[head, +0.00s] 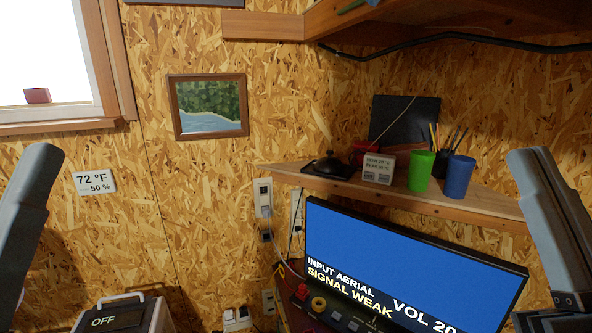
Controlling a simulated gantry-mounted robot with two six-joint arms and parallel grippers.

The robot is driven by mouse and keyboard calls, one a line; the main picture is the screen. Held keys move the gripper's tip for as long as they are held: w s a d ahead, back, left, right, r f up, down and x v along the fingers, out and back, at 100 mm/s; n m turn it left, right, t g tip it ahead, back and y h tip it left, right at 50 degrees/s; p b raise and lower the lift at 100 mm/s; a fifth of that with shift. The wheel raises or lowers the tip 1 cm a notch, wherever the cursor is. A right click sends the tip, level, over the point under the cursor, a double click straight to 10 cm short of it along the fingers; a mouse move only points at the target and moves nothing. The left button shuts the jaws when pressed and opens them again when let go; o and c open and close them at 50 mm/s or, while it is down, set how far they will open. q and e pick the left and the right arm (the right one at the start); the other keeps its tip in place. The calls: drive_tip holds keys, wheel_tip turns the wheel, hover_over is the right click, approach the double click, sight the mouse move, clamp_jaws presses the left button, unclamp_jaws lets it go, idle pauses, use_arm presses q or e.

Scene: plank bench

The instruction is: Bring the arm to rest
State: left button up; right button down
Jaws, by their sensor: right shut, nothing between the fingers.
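My right gripper (532,158) stands at the right edge of the head view, pointing up, in front of the wall and just right of the television screen. It is shut, with nothing held in it. A grey part of my left arm (32,195) rises at the left edge, below the window.
A television (405,260) with a blue screen stands at lower right. Above it, a corner shelf (470,205) holds a green cup (421,171), a blue cup (459,177) and a small display (379,168). A case marked OFF (155,312) is at lower left.

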drive_tip(key=s+r+m+p, duration=0.2)
drive_tip(key=s+r+p, duration=0.1)
drive_tip(key=r+p, duration=1.9)
drive_tip(key=shift+r+m+t+y, duration=0.3)
drive_tip(key=shift+r+m, duration=0.1)
drive_tip(key=shift+r, duration=0.25)
idle(0.4)
